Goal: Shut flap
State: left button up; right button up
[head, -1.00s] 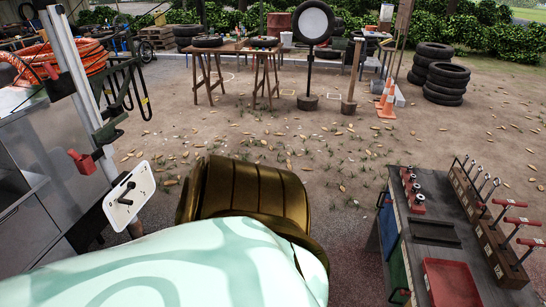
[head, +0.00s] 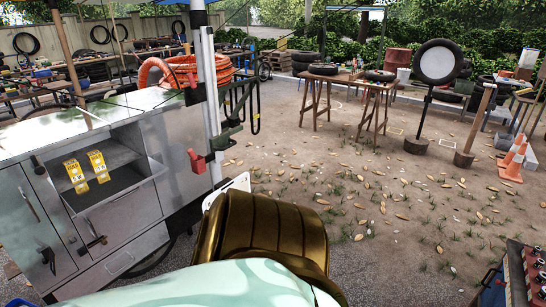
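The metal compressor cart (head: 175,150) stands at the left. Its front has an open compartment (head: 122,150) with two yellow pieces at its mouth. Below the opening is a flat metal panel (head: 125,210) with a dark handle (head: 93,243) near its left edge. I cannot tell whether this panel is the flap hanging open or a fixed front. A closed-looking door (head: 28,205) with a long handle is to its left. Neither gripper shows; a bronze and mint part of my own body fills the bottom middle and hides the cart's lower right.
Orange hose (head: 190,72) is coiled on top. Orange cones (head: 514,160) and trestle tables (head: 345,85) stand farther back. The ground right of the cart is open, with scattered leaves. A tool bench (head: 525,270) is at lower right.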

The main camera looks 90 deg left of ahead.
aim_at(84, 197)
jog(key=u, duration=4.05)
